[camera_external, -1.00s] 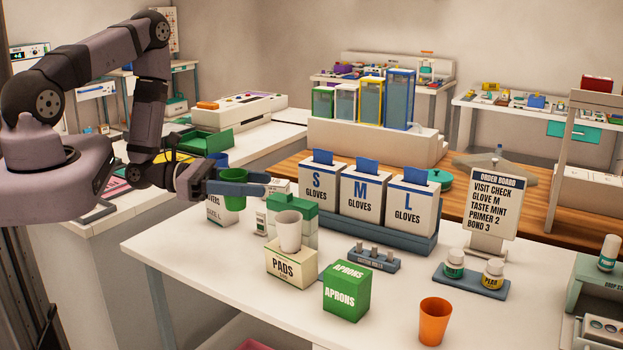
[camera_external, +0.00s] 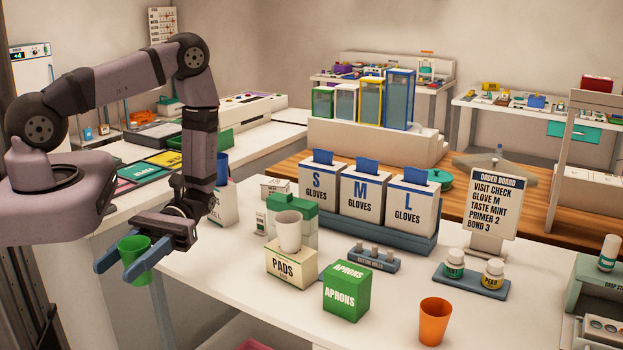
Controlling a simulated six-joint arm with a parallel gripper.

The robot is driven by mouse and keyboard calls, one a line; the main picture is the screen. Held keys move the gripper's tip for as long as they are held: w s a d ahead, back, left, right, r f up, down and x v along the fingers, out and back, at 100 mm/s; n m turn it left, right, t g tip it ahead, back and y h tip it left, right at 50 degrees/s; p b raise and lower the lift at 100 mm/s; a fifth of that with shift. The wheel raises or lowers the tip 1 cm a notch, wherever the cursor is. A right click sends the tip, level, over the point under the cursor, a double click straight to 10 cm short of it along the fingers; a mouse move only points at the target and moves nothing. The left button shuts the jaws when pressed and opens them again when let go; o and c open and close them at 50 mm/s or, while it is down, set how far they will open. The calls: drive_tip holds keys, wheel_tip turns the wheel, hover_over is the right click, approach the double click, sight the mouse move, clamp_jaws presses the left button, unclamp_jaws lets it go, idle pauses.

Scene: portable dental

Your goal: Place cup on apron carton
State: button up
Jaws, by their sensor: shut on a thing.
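A green cup (camera_external: 134,258) is held upright between the blue fingers of my gripper (camera_external: 132,262), left of the white table's left edge. My gripper is shut on it. The green apron carton (camera_external: 346,292) stands on the white table, its top bare. An orange cup (camera_external: 433,321) stands on the table to the right of the apron carton. A white cup (camera_external: 289,231) sits on top of the cream pads carton (camera_external: 291,264), left of and behind the apron carton.
The white table (camera_external: 225,283) is clear left of the pads carton. Glove boxes (camera_external: 362,208) stand in a blue-grey tray at the back. A small rack (camera_external: 374,259), a bottle tray (camera_external: 470,281) and the order board (camera_external: 493,206) are behind and right. A blue cup (camera_external: 222,168) stands near my arm.

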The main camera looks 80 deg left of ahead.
drive_tip(key=a+m+g+y, duration=0.7)
drive_tip(key=a+m+y, duration=0.8)
drive_tip(key=a+y, duration=0.5)
drive_tip(key=w+a+r+m+t+y+b, duration=0.2)
drive_tip(key=w+a+m+t+y, duration=0.35)
drive_tip(key=w+m+t, duration=0.2)
drive_tip(key=w+a+r+m+t+y+b, duration=0.1)
drive_tip(key=w+a+m+t+y+b, duration=0.25)
drive_tip(key=w+m+t+y, duration=0.45)
drive_tip(key=w+d+r+m+t+h+b, duration=0.2)
drive_tip(key=w+d+m+t+h, duration=0.15)
drive_tip(key=w+t, duration=0.45)
drive_tip(key=w+d+r+m+t+h+b, duration=0.15)
drive_tip(key=w+d+m+t, duration=0.3)
drive_tip(key=w, duration=0.85)
drive_tip(key=w+d+r+m+t+h+b, duration=0.1)
drive_tip(key=w+d+m+t+h+b, duration=0.2)
drive_tip(key=d+h, duration=0.5)
drive_tip(key=w+d+r+m+t+h+b, duration=0.1)
drive_tip(key=w+d+m+t+h, duration=0.3)
drive_tip(key=d, duration=0.7)
wheel_tip(320, 180, down, 10)
drive_tip(key=w+g+p, duration=0.1)
drive_tip(key=p, duration=0.1)
drive_tip(key=shift+f+y, duration=0.15)
drive_tip(key=shift+y, duration=0.2)
